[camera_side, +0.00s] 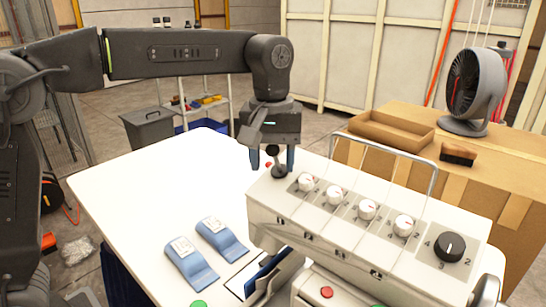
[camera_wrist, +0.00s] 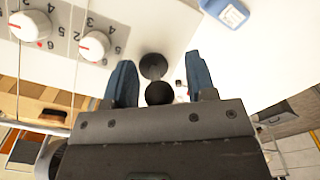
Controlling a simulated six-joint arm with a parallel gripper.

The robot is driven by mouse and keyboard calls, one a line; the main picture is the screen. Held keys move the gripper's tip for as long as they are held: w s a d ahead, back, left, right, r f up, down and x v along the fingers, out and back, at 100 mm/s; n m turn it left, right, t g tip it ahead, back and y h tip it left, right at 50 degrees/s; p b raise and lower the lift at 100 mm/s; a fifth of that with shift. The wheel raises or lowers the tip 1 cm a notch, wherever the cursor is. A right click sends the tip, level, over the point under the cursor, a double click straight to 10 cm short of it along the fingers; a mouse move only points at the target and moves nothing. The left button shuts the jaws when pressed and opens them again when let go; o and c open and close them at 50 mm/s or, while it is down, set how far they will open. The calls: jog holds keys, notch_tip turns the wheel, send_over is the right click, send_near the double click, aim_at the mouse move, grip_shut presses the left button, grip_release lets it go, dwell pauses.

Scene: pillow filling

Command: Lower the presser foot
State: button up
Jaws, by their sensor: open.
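The presser foot lever has a black ball knob (camera_side: 272,150) on a dark base (camera_side: 279,171), at the left end of the white sewing machine's top (camera_side: 262,195). My gripper (camera_side: 272,167) is open above that end, with its blue fingers pointing down on either side of the knob. In the wrist view the black ball (camera_wrist: 159,94) lies between the two spread fingers of my gripper (camera_wrist: 158,62), with gaps on both sides. The dark round base (camera_wrist: 153,66) shows just beyond it. The presser foot itself cannot be made out.
Several white dials (camera_side: 367,209) and a black dial (camera_side: 449,246) line the machine top to the right. A metal handle frame (camera_side: 434,180) rises behind them. Two blue pedal-like pieces (camera_side: 190,262) lie on the white table (camera_side: 130,200), whose left part is mostly clear.

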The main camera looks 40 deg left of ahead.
jog(key=c, duration=0.9)
jog(key=shift+s+f+t, duration=0.25)
jog(key=shift+s+t, duration=0.2)
jog(key=shift+t, duration=0.75)
jog(key=shift+s+f+t, duration=0.1)
jog(key=shift+f+t, duration=0.1)
jog(key=shift+t, duration=0.5)
jog(key=o, duration=0.9)
jog(key=shift+r, duration=0.1)
